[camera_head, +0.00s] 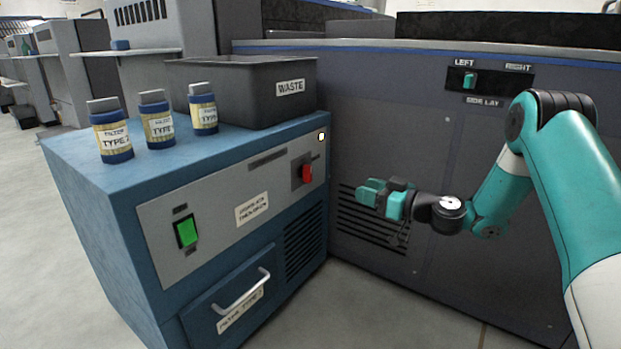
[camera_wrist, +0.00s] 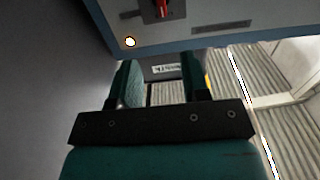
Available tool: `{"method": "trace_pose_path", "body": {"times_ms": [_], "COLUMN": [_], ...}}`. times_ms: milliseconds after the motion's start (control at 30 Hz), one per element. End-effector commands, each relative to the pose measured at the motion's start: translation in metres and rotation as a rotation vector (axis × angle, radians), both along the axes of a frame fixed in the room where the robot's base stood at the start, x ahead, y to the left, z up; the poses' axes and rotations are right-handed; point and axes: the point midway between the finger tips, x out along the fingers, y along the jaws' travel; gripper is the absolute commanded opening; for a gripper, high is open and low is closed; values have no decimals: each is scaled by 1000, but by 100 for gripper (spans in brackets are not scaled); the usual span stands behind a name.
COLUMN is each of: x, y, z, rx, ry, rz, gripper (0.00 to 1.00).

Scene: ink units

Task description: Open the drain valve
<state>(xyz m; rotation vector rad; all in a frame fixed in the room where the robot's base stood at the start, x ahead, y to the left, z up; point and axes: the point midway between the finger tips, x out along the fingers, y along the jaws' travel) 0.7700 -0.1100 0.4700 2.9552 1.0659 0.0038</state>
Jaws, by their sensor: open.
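A red lever (camera_head: 307,172) on a dark plate sits at the right end of the blue cabinet's grey front panel (camera_head: 160,220). It may be the drain valve, but I cannot read a label for it. In the wrist view, the red lever (camera_wrist: 163,8) is partly cut off by the top edge. My gripper (camera_head: 372,190) is open, to the right of the red lever and apart from it, with fingers pointing left. In the wrist view, nothing is held between the fingers of my gripper (camera_wrist: 160,80).
A green switch (camera_head: 186,231) and a drawer handle (camera_head: 243,291) are on the cabinet front. Several blue filter bottles (camera_head: 158,120) and a grey WASTE bin (camera_head: 245,92) stand on top. A dark machine wall (camera_head: 400,110) with vents stands behind my gripper.

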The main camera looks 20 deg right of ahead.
Motion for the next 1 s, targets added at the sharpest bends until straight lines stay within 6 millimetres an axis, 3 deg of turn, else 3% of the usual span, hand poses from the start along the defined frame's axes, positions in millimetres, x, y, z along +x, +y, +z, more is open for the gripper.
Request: {"method": "trace_pose_path", "body": {"times_ms": [133, 400, 567, 667, 1000], "x": [7, 19, 36, 50, 107], "y": [6, 19, 33, 46, 93], "z": [9, 9, 8, -2, -2], "rx": [1, 0, -1, -5, -2], "ry": [2, 4, 3, -2, -3], "rz": [4, 4, 5, 8, 6], "gripper": [43, 43, 43, 43, 43]}}
